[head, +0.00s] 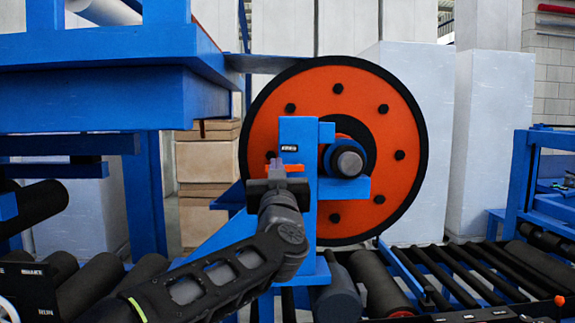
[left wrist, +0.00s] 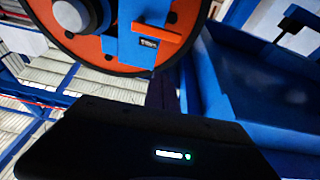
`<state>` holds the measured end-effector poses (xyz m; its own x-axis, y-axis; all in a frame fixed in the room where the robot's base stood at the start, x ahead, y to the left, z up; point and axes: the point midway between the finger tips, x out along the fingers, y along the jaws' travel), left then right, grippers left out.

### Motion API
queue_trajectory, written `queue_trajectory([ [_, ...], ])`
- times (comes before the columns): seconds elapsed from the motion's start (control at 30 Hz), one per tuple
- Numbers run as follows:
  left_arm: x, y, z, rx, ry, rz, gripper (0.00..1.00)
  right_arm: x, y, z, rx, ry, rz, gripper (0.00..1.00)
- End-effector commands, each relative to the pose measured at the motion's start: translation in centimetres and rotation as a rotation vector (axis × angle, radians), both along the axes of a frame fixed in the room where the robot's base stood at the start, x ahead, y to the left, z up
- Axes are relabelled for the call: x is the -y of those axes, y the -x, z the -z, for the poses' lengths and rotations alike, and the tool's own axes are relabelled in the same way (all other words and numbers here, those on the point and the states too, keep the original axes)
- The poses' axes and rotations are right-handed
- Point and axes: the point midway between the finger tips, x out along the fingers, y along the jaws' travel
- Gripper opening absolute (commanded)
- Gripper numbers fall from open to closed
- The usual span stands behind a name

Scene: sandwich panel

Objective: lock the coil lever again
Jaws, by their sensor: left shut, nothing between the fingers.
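The coil lever is a short orange bar (head: 294,168) on the blue upright post (head: 298,130) in front of the orange coil disc (head: 390,130). My left gripper (head: 277,168) is shut and empty, in front of the post at lever height, and hides part of the lever. Whether it touches the lever I cannot tell. The left wrist view shows its dark body (left wrist: 150,140) below the lever. My right gripper is not in view.
A dark round shaft end (head: 347,162) sticks out right of the post. A blue frame (head: 90,95) stands at the left. Dark rollers (head: 445,270) run along the lower right. Cardboard boxes (head: 205,160) and pale blocks stand behind.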

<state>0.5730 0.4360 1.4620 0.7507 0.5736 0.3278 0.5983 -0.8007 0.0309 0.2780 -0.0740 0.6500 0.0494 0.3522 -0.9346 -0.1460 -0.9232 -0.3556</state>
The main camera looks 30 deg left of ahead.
Motion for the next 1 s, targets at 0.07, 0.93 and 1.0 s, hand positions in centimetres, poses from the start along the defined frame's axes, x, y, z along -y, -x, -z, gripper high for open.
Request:
queue_trajectory([
  [0.07, 0.0, 0.0, -0.1, -0.013, -0.02, -0.009, 0.0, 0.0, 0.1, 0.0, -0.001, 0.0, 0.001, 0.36],
  [0.93, -3.6, -4.9, -2.4, -0.02, -0.025, -0.011, 0.0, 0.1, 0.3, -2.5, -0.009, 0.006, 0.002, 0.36],
  [1.0, -4.4, -6.0, -2.9, -0.02, -0.025, -0.01, 0.0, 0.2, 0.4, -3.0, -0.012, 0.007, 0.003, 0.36],
])
